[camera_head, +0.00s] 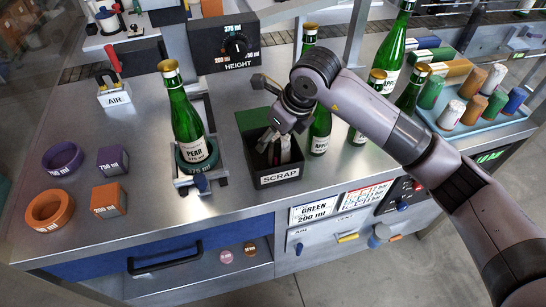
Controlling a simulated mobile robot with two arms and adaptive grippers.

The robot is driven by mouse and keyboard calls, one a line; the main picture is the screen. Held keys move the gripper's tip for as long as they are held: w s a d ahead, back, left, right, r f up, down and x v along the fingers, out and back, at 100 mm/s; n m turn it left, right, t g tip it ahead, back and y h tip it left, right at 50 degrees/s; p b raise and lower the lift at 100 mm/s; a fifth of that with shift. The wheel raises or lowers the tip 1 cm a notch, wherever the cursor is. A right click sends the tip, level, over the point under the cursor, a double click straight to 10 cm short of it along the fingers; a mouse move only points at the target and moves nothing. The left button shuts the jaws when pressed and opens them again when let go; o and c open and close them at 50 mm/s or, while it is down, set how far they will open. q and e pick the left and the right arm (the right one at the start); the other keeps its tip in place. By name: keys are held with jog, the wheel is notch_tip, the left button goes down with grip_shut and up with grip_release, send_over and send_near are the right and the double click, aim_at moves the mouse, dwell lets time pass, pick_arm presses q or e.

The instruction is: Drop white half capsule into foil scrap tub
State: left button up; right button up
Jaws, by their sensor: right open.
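The scrap tub (279,180) is a black open box labelled SCRAP, near the front middle of the bench. My right gripper (278,134) is over its opening, pointing down, with its fingers apart. A slim whitish piece (286,149) shows inside the tub below the fingers, beside a reddish piece. I cannot tell for certain that it is the white half capsule, and the gripper partly hides the inside of the tub. My left gripper is not in view.
A green PEAR bottle (187,125) stands in a cradle left of the tub. More green bottles (319,130) stand close on its right. A blue tray (479,123) of coloured capsules is at the right. Orange and purple rings and blocks lie at left.

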jog(key=v, duration=1.2)
jog(key=shift+a, duration=0.15)
